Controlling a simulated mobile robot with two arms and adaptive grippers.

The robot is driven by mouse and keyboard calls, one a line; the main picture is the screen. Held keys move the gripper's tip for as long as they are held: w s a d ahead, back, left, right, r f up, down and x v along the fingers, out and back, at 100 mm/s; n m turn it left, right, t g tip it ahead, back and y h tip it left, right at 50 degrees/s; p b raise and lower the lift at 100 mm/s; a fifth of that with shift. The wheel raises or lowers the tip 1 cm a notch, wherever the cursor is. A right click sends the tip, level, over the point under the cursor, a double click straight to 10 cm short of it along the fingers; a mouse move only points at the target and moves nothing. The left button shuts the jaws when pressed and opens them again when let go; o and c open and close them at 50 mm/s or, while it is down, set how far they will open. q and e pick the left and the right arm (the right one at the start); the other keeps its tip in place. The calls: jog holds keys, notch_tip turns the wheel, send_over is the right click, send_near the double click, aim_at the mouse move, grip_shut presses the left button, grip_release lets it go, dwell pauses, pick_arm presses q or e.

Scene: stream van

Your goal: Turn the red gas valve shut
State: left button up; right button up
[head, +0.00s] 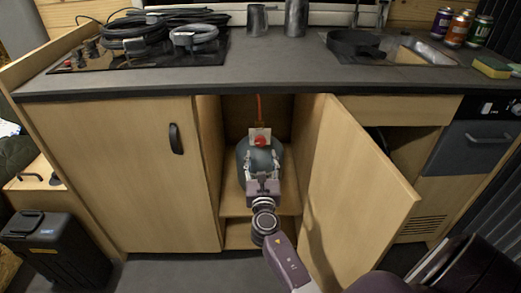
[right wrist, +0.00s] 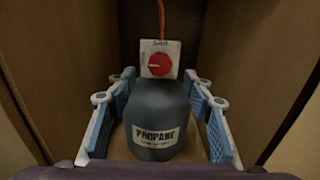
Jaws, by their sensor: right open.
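The red gas valve (head: 260,141) is a round knob on a pale square plate inside the open cupboard; it also shows in the right wrist view (right wrist: 159,65), with a white mark on the knob. An orange hose runs up from the plate. Below and in front is a dark grey propane bottle (right wrist: 155,115). My right gripper (head: 262,160) reaches into the cupboard, open, with its fingers apart in front of the bottle and below the knob. In the right wrist view the fingers (right wrist: 159,105) stand left and right of the bottle. My left gripper is not in view.
The open cupboard door (head: 362,180) stands to the right of my right arm. A closed door (head: 150,180) is to the left. The dark counter (head: 270,72) overhangs the opening and holds cables, cups and cans. The cupboard's side walls are close to the gripper.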

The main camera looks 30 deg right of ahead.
aim_at(260, 143)
jog(key=x, duration=0.5)
jog(key=shift+w+f+b, duration=0.1)
jog(key=shift+w+b, duration=0.05)
jog(key=shift+b, duration=0.25)
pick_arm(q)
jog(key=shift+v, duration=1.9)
pick_arm(e)
jog(key=shift+w+d, duration=0.4)
jog(key=shift+w, duration=0.1)
jog(key=shift+c, duration=0.6)
jog(key=c, duration=1)
